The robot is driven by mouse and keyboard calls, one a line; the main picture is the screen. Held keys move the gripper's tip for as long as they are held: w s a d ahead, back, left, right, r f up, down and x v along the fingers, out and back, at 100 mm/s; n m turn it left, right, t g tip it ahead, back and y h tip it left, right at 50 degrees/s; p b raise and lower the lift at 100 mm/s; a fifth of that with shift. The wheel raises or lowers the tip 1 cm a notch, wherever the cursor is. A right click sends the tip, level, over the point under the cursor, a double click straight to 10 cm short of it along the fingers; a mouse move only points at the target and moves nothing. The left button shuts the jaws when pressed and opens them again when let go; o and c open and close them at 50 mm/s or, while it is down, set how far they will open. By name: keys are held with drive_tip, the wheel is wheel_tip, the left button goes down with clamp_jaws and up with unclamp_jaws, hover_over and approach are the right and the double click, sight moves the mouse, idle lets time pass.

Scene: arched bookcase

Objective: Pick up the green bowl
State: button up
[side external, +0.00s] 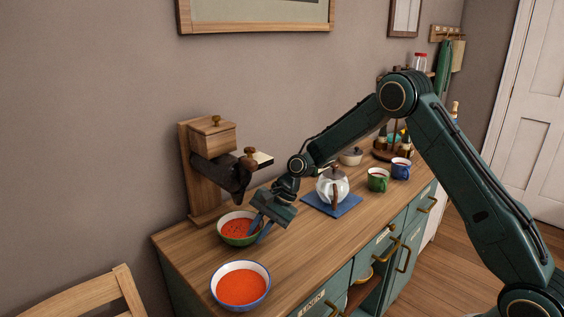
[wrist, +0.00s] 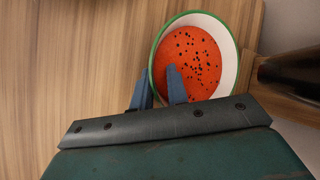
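The green bowl (side external: 234,241), white inside and filled with red, dark-flecked contents, stands upright on the wooden cabinet top. It also shows in the wrist view (wrist: 229,60) at upper right. My gripper (side external: 257,228) is down at the bowl's right side, with its two blue fingers spread apart. In the wrist view, the fingers (wrist: 159,75) straddle the near rim: one is outside the bowl, the other over the red contents. I cannot tell whether either finger touches the bowl. Part of the bowl's right side is hidden by the gripper.
A blue-rimmed bowl (side external: 262,269) with orange-red contents stands nearer the front. A wooden stand (side external: 189,178) with a dark part is behind the green bowl. A teapot (side external: 325,186) on a blue mat (side external: 347,206), a green mug (side external: 378,181) and a blue mug (side external: 400,170) stand right.

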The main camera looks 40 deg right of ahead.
drive_tip(key=shift+w+a+f, duration=0.1)
drive_tip(key=shift+a+f, duration=0.1)
drive_tip(key=shift+f, duration=0.1)
clamp_jaws()
drive_tip(key=shift+r, duration=0.1)
idle(0.4)
drive_tip(key=shift+r, duration=0.55)
drive_tip(key=s+d, duration=0.2)
drive_tip(key=d, duration=0.2)
drive_tip(key=s+d, duration=0.1)
drive_tip(key=d, duration=0.3)
drive_tip(key=s+d, duration=0.2)
drive_tip(key=d, duration=0.2)
drive_tip(key=shift+s+d, duration=0.15)
drive_tip(key=shift+s, duration=0.2)
wheel_tip(320, 180, up, 14)
drive_tip(key=shift+a, duration=0.25)
